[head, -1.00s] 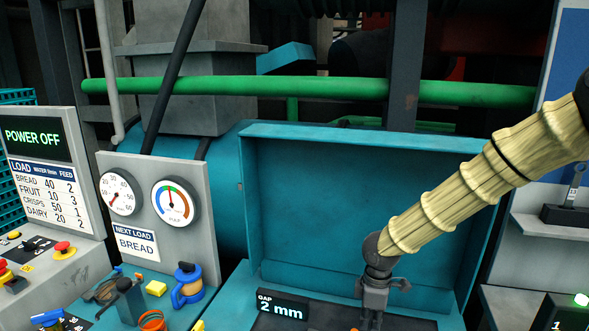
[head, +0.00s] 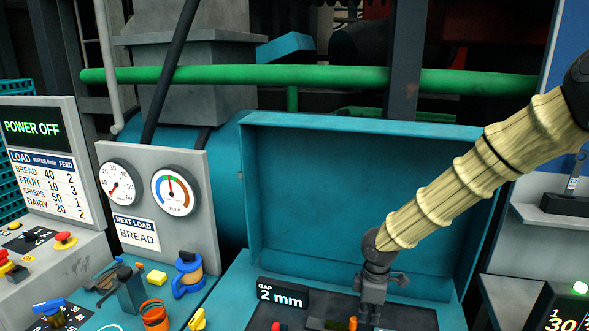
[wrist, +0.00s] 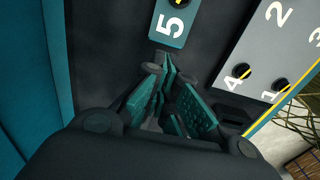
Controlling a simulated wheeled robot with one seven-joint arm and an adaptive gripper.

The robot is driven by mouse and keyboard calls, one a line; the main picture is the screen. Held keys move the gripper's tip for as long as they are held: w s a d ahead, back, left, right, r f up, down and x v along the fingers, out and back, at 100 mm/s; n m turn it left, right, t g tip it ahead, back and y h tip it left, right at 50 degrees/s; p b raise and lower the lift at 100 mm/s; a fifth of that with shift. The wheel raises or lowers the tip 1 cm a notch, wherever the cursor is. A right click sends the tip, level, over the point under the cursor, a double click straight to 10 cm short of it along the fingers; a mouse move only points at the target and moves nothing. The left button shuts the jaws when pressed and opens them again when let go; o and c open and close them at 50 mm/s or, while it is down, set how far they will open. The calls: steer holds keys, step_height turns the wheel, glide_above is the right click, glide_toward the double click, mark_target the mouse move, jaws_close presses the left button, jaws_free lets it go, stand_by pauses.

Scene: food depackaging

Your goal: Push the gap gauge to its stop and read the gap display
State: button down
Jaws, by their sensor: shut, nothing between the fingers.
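The gap display (head: 282,294) is a black sign reading "GAP 2 mm" at the front left of the open teal housing. My gripper (head: 370,316) points down into that housing, right of the display, near the dark bed at the bottom edge. In the wrist view my gripper (wrist: 170,75) shows with its teal-padded fingers shut and empty over a dark surface. A teal plate marked "5" (wrist: 172,20) lies just beyond the fingertips. A small orange peg (head: 353,323) stands beside the gripper in the head view. I cannot tell which part is the gap gauge.
A grey plate (wrist: 262,55) with numbered holes and a yellow edge lies right of the fingers. The teal housing wall (head: 360,190) rises behind my gripper. A gauge panel (head: 155,205) and small tools stand left. The left screen (head: 32,128) reads "POWER OFF".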

steer(key=shift+s+f+b, duration=0.15)
steer(key=shift+s+f, duration=0.05)
steer(key=shift+f, duration=0.3)
steer(key=shift+s+f+b, duration=0.15)
steer(key=shift+f, duration=0.3)
steer(key=shift+w+d+f, duration=0.1)
steer(key=shift+w+f, duration=0.35)
steer(key=shift+f, duration=0.05)
steer(key=shift+s+f, duration=0.15)
steer(key=shift+s, duration=0.1)
steer(key=shift+w+f+b, duration=0.15)
steer(key=shift+f+b, duration=0.2)
steer(key=shift+f, duration=0.2)
steer(key=shift+r, duration=0.1)
steer(key=shift+w+a, duration=0.15)
steer(key=shift+a, duration=0.5)
steer(key=shift+w+a, duration=0.15)
steer(key=shift+a, duration=0.5)
